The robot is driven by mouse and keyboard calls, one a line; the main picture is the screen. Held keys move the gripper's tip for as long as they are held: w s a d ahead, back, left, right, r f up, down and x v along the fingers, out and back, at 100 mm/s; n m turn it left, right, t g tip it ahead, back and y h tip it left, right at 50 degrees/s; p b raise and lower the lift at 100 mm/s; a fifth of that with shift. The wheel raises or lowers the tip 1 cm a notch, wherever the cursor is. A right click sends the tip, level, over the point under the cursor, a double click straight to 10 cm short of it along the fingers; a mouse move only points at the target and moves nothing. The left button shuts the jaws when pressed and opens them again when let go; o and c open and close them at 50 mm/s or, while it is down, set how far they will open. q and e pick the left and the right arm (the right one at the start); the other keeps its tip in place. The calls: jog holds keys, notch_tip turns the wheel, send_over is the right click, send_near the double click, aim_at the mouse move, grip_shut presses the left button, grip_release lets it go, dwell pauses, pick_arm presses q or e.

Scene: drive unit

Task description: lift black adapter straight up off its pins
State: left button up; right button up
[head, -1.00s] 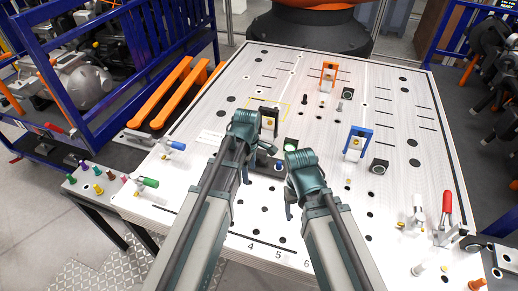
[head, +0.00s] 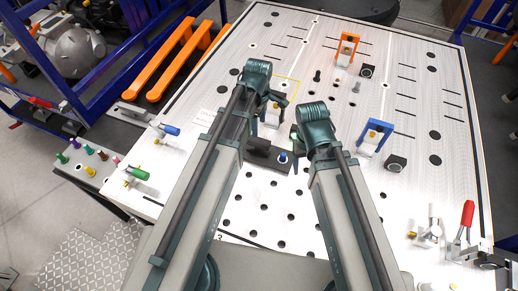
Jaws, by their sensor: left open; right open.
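The black adapter (head: 277,97) stands on the white board, near the yellow outlined square. It is partly hidden behind my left wrist, and I cannot see its pins. My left gripper (head: 257,108) is open, close beside the adapter's left side; its fingers are mostly hidden by my arm, so contact cannot be told. My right gripper (head: 297,138) is open, to the right of and nearer than the adapter, with its fingers mostly hidden and nothing visible in them.
An orange adapter (head: 347,46) and a blue adapter (head: 375,135) stand farther right on the white board (head: 425,150). A dark block (head: 262,158) with a blue-topped pin lies below the black adapter. A red-handled clamp (head: 466,218) stands front right. Orange bars (head: 172,57) lie left.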

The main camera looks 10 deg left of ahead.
aim_at(259, 146)
pick_arm(q)
notch_tip(259, 146, down, 8)
jog(key=b, duration=0.8)
jog(key=shift+f, duration=0.25)
pick_arm(e)
notch_tip(259, 146, down, 8)
jog(key=shift+f, duration=0.25)
jog(key=shift+w, duration=0.1)
pick_arm(q)
notch_tip(259, 146, down, 5)
jog(key=b, duration=0.5)
jog(key=shift+w+f, duration=0.1)
jog(key=shift+f, duration=0.05)
pick_arm(e)
notch_tip(259, 146, down, 5)
jog(key=shift+f, duration=0.15)
pick_arm(q)
grip_shut()
